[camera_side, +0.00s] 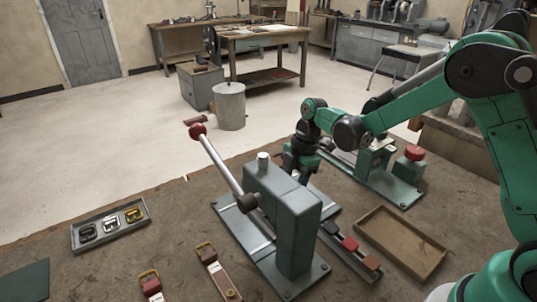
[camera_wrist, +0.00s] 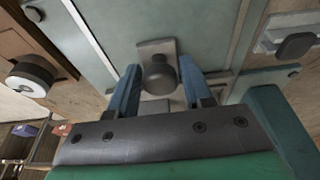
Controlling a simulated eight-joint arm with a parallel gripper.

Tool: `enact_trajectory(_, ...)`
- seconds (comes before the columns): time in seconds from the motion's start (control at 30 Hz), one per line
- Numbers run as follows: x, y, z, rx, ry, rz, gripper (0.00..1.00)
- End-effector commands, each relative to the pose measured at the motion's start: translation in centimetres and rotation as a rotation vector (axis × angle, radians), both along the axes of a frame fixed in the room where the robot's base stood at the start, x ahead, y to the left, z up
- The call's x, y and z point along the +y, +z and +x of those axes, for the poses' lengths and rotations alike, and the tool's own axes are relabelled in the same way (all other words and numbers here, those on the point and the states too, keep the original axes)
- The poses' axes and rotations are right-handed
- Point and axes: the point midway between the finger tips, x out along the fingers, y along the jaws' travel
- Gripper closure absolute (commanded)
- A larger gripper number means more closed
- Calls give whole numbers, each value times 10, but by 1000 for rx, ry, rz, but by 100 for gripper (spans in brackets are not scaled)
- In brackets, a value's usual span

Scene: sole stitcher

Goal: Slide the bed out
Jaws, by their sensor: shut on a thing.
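In the wrist view, a dark round knob (camera_wrist: 158,74) stands on a small metal tab at the edge of a flat grey-green plate (camera_wrist: 112,28), which looks like the bed. My gripper (camera_wrist: 160,70) has its two blue fingers on either side of the knob and is shut on it. In the side view, my gripper (camera_side: 302,163) is low behind the grey-green lever press (camera_side: 292,225), beside the left end of the machine with a red button (camera_side: 385,182). The press body hides the fingertips and knob there.
The press lever with a red ball (camera_side: 197,131) leans up and left. A tray of buckles (camera_side: 109,226), leather straps (camera_side: 217,270), a strip with coloured blocks (camera_side: 350,245) and an empty wooden tray (camera_side: 402,243) lie around it. Bare bench (camera_side: 190,215) shows at left.

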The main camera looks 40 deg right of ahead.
Motion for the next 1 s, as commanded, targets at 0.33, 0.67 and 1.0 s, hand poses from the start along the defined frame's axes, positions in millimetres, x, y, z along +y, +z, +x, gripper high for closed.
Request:
enact_trajectory(0.33, -7, 0, 0, -1, 0, 1, 85)
enact_trajectory(0.67, -18, 0, 0, 0, -3, 0, 85)
enact_trajectory(1.0, -40, 0, 0, 1, -3, 0, 85)
